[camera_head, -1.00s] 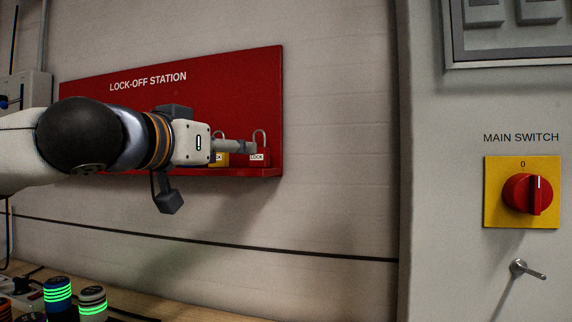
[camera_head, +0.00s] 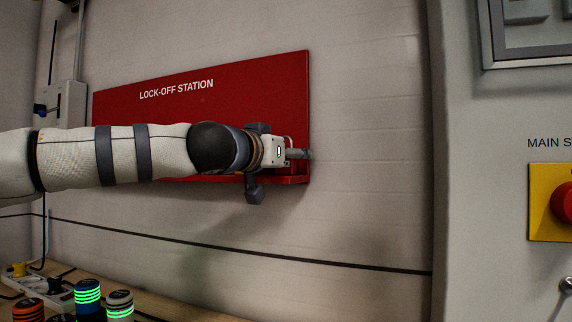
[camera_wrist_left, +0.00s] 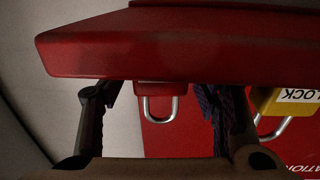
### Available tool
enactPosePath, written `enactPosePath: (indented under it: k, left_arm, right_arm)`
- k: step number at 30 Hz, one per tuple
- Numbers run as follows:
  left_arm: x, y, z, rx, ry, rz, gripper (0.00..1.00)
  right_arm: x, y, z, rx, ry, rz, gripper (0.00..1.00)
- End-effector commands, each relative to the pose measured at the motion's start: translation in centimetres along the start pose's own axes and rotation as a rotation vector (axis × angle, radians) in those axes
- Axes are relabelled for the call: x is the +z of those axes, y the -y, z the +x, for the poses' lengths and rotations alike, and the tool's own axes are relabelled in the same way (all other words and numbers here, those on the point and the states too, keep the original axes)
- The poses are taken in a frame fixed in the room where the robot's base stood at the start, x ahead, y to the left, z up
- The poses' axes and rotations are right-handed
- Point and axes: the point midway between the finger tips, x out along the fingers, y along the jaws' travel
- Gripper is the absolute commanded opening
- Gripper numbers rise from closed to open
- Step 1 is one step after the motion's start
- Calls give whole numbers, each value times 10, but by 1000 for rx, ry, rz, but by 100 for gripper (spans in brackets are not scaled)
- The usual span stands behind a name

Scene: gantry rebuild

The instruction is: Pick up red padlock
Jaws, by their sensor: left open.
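The red padlock (camera_wrist_left: 160,87) shows upside down in the left wrist view, its silver shackle pointing down in the picture and its body partly hidden by the red shelf edge. My left gripper (camera_wrist_left: 156,100) is open, with one finger on each side of the padlock and visible gaps between. In the head view my left gripper (camera_head: 302,154) is at the right end of the lock-off station shelf and hides most of the padlock. My right gripper is in neither view.
A yellow padlock (camera_wrist_left: 272,102) stands close beside the right finger in the wrist view. The red lock-off station board (camera_head: 230,105) is behind my arm. A grey cabinet (camera_head: 480,200) with a main switch (camera_head: 549,205) stands at right. Bare wall lies between.

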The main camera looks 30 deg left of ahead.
Motion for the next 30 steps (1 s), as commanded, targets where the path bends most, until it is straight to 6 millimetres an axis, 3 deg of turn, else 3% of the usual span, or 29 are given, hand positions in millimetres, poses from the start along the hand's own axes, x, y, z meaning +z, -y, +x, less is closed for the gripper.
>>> enactPosePath:
  k: [2,9,20,25,30]
  left_arm:
    - [-1,0,-1,0,-2,0,54]
    - [-1,0,-1,0,-1,0,2]
    - [-7,0,-1,-1,-1,1,2]
    - [-39,-2,-4,-1,-8,2,2]
    - [-80,-25,-32,1,-9,1,2]
  right_arm:
    - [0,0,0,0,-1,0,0]
    - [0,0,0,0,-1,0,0]
    - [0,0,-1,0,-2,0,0]
    - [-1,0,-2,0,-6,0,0]
    - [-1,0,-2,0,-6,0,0]
